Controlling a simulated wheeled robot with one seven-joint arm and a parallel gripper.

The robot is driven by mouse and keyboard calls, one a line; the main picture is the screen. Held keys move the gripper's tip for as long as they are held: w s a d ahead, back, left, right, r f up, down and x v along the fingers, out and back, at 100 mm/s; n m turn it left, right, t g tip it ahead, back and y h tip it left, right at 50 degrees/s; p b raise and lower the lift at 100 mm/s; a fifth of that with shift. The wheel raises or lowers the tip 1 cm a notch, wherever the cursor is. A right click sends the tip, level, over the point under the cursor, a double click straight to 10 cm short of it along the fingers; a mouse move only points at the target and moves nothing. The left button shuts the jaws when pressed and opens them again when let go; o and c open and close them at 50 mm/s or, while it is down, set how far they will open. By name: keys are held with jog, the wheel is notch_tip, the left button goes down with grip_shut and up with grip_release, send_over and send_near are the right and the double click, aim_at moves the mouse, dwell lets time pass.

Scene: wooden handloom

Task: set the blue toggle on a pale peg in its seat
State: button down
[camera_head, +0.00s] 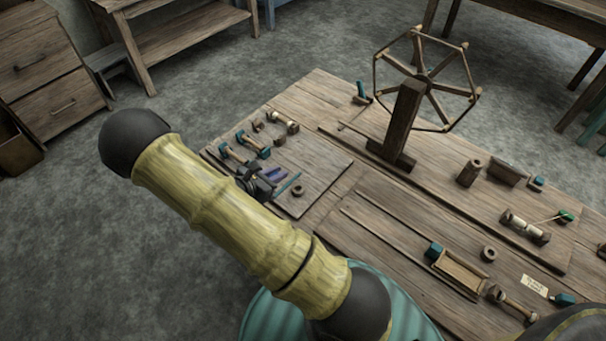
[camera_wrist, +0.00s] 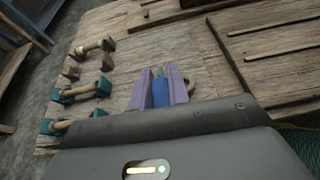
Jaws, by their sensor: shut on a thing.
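My gripper (camera_wrist: 160,74) has two purple fingers, shut on a blue piece (camera_wrist: 160,93) that looks like the toggle. Its pale peg cannot be made out. In the head view my gripper (camera_head: 274,174) is low over the left board (camera_head: 325,174), beside a thin teal strip (camera_head: 288,183) whose link to the held piece is unclear. Left of my gripper are two pale pegs between teal blocks, one nearer (camera_wrist: 76,124) and one farther (camera_wrist: 80,92). Beyond them is a pale peg between brown blocks (camera_wrist: 93,46). Which seat is meant cannot be told.
A brown ring (camera_head: 298,190) lies just right of my gripper. A wooden wheel (camera_head: 425,76) on an upright post (camera_head: 402,118) stands farther back. An open wooden box (camera_head: 461,273) and another spindle (camera_head: 524,228) are at the right. Bare board lies between.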

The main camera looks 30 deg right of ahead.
aim_at(302, 187)
jog(key=d+f+m+g, duration=0.1)
jog(key=d+m+g, duration=0.1)
jog(key=s+d+f+m+g, duration=0.1)
jog(key=d+g, duration=0.1)
jog(key=d, duration=0.1)
jog(key=d+f+m+g, duration=0.1)
jog(key=d+m+g, duration=0.1)
jog(key=shift+s+d+f+m+g, duration=0.2)
jog(key=shift+s+d+m+g, duration=0.1)
jog(key=shift+s+d+g, duration=0.1)
jog(key=shift+h, duration=0.3)
jog(key=shift+f, duration=0.15)
jog(key=shift+f+b, duration=1.75)
jog(key=shift+f, duration=0.5)
jog(key=c, duration=1.3)
grip_release()
jog(key=shift+o, duration=0.2)
jog(key=shift+w+a, duration=0.1)
